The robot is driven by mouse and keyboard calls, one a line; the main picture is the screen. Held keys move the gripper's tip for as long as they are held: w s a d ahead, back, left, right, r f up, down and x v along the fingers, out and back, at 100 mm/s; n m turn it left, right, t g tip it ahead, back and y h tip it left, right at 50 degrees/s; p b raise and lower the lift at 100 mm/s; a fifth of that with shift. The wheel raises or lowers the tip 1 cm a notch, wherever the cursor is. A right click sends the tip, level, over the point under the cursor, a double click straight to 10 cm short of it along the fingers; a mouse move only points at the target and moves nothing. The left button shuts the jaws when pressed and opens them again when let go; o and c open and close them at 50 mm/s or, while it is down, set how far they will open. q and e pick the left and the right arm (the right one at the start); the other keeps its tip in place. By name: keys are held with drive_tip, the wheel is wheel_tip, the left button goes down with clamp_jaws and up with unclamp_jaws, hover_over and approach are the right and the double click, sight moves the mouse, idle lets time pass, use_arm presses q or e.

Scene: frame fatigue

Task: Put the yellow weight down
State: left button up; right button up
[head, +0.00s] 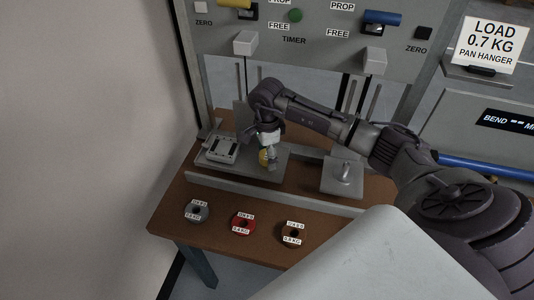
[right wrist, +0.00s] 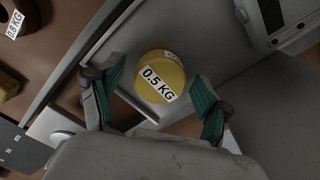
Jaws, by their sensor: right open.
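The yellow weight (head: 264,158), labelled 0.5 KG, is partly hidden behind my right gripper (head: 269,158) in the head view. The right wrist view shows the weight (right wrist: 158,88) label-up between the two green-padded fingers of my right gripper (right wrist: 160,92). The fingers are open, with a visible gap on each side of the weight. The weight appears to rest on a grey plate (head: 285,172) at the back of the brown bench. My left gripper is not in view.
A grey weight (head: 197,217), a red weight (head: 243,229) and a brown weight (head: 292,240) stand on the bench (head: 215,243) in front of a grey rail (head: 235,191). A post on a plate (head: 343,178) stands right. The timer panel (head: 300,48) rises behind.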

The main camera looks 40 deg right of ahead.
wheel_tip(320, 180, up, 12)
drive_tip(key=b, duration=0.2)
drive_tip(key=shift+r, duration=0.15)
idle(0.5)
